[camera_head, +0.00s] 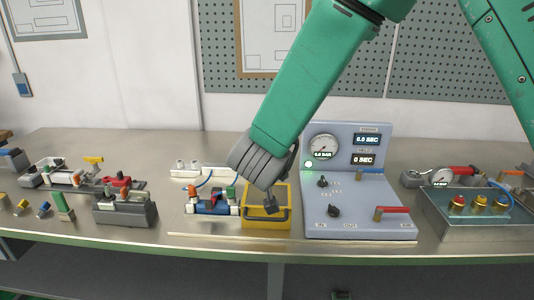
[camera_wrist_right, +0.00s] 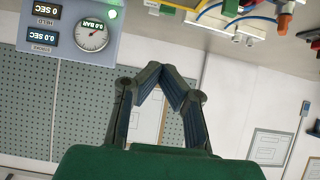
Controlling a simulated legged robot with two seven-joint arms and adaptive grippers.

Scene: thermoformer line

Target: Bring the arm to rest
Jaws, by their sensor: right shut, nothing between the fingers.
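My right arm (camera_head: 320,75) is green and reaches in from the upper right in the head view. Its gripper (camera_head: 270,205) points down in front of the yellow tray (camera_head: 266,222) and partly hides it; I cannot tell whether it touches it. In the right wrist view the gripper (camera_wrist_right: 163,72) has its fingertips together, with nothing between them. My left gripper is in neither view.
A grey control panel (camera_head: 360,215) with gauge (camera_head: 323,146) and displays stands right of the gripper. A blue-and-white fixture (camera_head: 212,206) is at its left. A grey box with coloured buttons (camera_head: 480,218) stands farther right. Bare bench (camera_head: 175,222) lies front left.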

